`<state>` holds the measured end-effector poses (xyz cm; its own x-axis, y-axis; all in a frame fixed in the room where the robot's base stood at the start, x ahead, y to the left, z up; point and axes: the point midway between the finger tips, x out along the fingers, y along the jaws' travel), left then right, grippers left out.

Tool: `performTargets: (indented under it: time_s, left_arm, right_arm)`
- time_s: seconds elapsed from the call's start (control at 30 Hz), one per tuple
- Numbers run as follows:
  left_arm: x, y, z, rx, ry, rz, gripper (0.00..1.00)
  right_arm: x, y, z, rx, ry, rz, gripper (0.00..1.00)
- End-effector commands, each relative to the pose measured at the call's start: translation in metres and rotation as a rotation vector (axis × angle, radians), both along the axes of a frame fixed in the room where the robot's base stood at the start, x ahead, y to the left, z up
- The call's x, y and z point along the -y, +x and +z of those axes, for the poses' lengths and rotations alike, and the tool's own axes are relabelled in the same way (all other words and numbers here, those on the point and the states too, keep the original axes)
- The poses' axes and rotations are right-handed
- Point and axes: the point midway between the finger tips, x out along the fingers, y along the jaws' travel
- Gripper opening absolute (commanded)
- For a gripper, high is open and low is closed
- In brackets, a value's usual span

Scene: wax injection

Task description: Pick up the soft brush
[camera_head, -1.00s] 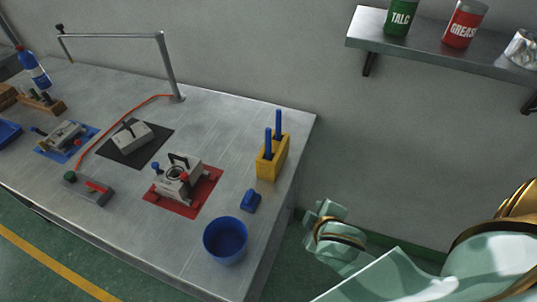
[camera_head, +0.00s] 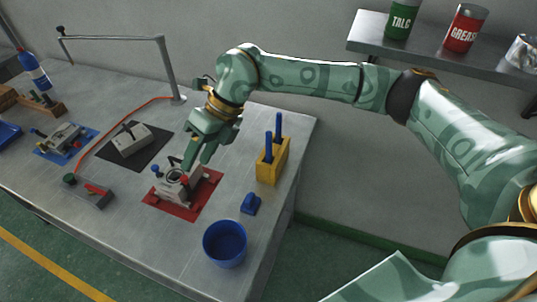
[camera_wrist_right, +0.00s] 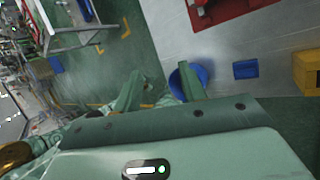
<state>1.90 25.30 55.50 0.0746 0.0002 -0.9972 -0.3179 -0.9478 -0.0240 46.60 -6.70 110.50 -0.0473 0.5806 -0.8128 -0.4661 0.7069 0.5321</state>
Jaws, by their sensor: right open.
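Two tools with blue handles (camera_head: 268,145) stand upright in a yellow holder (camera_head: 273,168) near the table's right edge. Only their handles show, so I cannot tell which is the soft brush. My right gripper (camera_head: 197,155) is open and empty in the head view, left of the holder and in front of the grey clamp fixture on the red mat from this viewpoint. In the right wrist view my right gripper (camera_wrist_right: 160,88) shows two spread fingers with nothing between them. The yellow holder is cut off at that view's right edge (camera_wrist_right: 306,72). My left gripper is out of view.
A blue cup (camera_head: 226,243) and a small blue object (camera_head: 250,204) are near the front right. The clamp fixture (camera_head: 180,188) sits on a red mat (camera_head: 205,196). A grey block (camera_head: 130,140) lies on a black mat. A metal post (camera_head: 168,68) stands behind.

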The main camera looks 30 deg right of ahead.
Motion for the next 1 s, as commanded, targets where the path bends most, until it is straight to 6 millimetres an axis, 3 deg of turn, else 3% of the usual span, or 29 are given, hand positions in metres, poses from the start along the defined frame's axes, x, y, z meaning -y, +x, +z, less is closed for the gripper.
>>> performTargets:
  time_s: [0.03,0.1,0.2,0.3,0.43,0.8,1.0]
  left_arm:
    - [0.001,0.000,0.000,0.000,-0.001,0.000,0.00]
    - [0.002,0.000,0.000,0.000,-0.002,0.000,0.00]
    - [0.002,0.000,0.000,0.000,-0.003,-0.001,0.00]
    - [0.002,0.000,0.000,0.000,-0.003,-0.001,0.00]
    - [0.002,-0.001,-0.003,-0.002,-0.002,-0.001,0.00]
    - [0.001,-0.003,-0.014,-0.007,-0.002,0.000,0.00]
    - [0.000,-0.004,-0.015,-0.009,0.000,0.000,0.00]
  right_arm:
    - [0.038,0.019,0.006,0.004,-0.146,-0.055,0.41]
    - [0.087,0.034,0.016,-0.014,-0.329,-0.145,0.41]
    - [0.140,0.046,0.035,-0.042,-0.501,-0.271,0.41]
    - [0.170,0.050,0.047,-0.064,-0.590,-0.356,0.41]
    - [0.182,0.050,0.037,-0.078,-0.627,-0.390,0.41]
    - [0.181,0.050,-0.046,-0.079,-0.624,-0.388,0.41]
    - [0.181,0.051,-0.060,-0.075,-0.622,-0.387,0.41]
